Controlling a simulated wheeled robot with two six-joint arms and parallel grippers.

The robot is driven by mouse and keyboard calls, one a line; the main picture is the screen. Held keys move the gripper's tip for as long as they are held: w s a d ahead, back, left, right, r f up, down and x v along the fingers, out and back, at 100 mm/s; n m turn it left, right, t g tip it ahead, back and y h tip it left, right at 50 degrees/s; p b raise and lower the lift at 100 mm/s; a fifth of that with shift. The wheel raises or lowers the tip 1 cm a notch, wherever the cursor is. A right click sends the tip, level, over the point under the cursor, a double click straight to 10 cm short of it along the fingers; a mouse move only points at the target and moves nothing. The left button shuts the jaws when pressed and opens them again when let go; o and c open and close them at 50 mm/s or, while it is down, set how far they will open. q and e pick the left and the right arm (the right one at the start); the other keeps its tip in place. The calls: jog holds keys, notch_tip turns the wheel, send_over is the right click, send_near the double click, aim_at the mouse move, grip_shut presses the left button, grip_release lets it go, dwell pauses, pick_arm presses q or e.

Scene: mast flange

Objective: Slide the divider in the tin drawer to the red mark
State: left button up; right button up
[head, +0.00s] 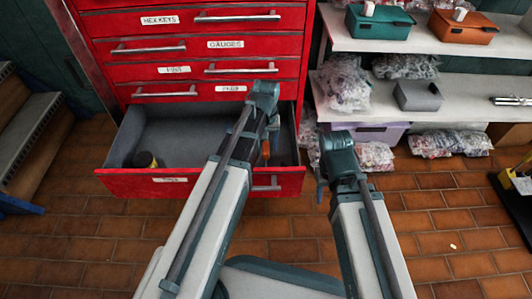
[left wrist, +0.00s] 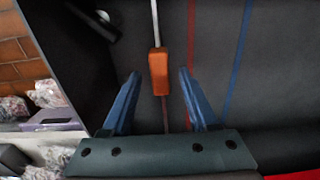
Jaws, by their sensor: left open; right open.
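The tin drawer (head: 190,130) is pulled out at the bottom of the red cabinet, with a grey floor. The divider shows in the left wrist view as a thin pale edge (left wrist: 155,20) with an orange tab (left wrist: 158,85); the tab also shows in the head view (head: 266,150). A red line (left wrist: 191,40) and a blue line (left wrist: 238,60) cross the floor to the right of the divider in the wrist view. My left gripper (left wrist: 159,73) is open, its blue fingers on either side of the tab with gaps. My right gripper (head: 320,188) is open outside the drawer, mostly hidden by its arm.
A dark and yellow object (head: 146,160) lies in the drawer's front left. Shelves (head: 440,42) with boxes and bagged parts stand to the right. A step unit (head: 28,120) stands at the left. The brick floor (head: 430,225) is open at the front right.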

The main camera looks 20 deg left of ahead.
pick_arm(q)
jog(key=shift+f, duration=0.65)
jog(key=shift+r, duration=0.1)
grip_shut()
dwell(0.9)
